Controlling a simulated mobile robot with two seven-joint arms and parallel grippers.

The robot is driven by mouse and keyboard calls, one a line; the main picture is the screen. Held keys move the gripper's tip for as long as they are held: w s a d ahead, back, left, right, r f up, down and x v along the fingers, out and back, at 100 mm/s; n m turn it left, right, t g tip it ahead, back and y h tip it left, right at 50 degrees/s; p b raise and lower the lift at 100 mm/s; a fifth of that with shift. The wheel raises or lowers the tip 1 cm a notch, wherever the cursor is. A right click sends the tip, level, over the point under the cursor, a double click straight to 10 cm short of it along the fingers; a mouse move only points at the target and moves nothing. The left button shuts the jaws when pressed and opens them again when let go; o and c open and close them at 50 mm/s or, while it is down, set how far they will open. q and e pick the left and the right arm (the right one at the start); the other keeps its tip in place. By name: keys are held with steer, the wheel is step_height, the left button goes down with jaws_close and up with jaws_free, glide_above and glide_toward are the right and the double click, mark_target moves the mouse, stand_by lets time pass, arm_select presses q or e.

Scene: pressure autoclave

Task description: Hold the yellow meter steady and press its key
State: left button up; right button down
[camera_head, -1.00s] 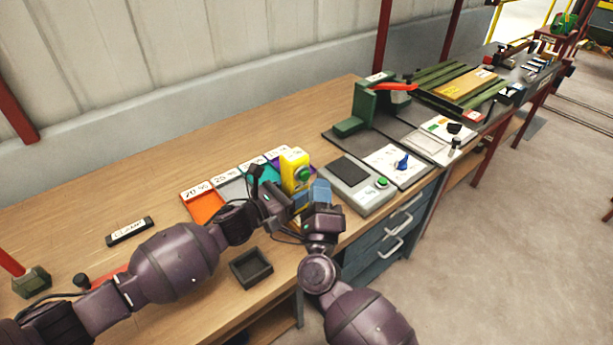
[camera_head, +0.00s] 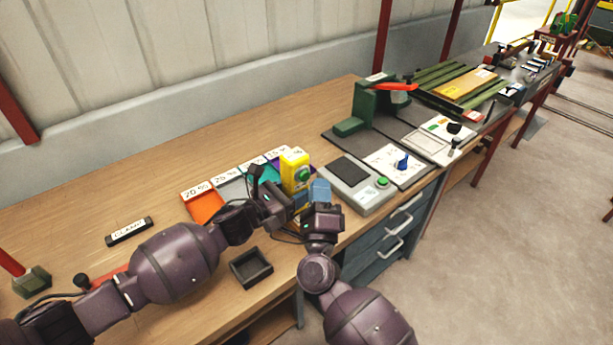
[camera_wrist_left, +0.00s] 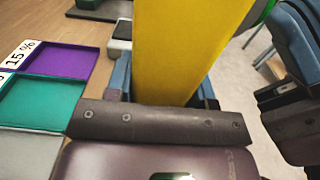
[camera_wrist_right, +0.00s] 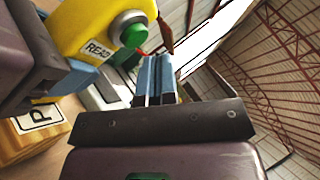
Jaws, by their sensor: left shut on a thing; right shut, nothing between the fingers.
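The yellow meter (camera_head: 291,160) stands upright near the front of the wooden bench, by the coloured trays. Its round green key (camera_head: 303,174) faces right; in the right wrist view the key (camera_wrist_right: 133,35) sits in a grey collar above a "READ" label. My left gripper (camera_wrist_left: 165,85) is shut on the meter, its blue fingers on either side of the yellow body. My right gripper (camera_wrist_right: 157,62) is shut and empty, its blue fingertips close beside the green key. I cannot tell whether they touch it. In the left wrist view the key's face is hidden.
Orange (camera_head: 205,207), grey, teal and purple (camera_wrist_left: 62,62) trays with percent labels lie left of the meter. A grey scale (camera_head: 360,186) with a green button stands just right. A small dark tray (camera_head: 251,268) lies at the front edge. Bare wood lies behind the trays.

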steer(key=shift+w+a, duration=0.1)
steer(key=shift+w, duration=0.05)
steer(key=shift+w+a, duration=0.15)
steer(key=shift+w, duration=0.05)
steer(key=shift+w+a, duration=0.25)
steer(key=shift+w, duration=0.1)
stand_by(1.0)
steer(key=shift+s+d, duration=0.1)
steer(key=shift+s, duration=0.05)
steer(key=shift+s+d, duration=0.45)
steer(key=shift+s, duration=0.15)
steer(key=shift+s+d, duration=0.75)
steer(key=shift+s, duration=0.25)
steer(key=shift+s+d, duration=0.7)
steer(key=shift+s, duration=0.3)
arm_select(q)
steer(key=o, duration=1.1)
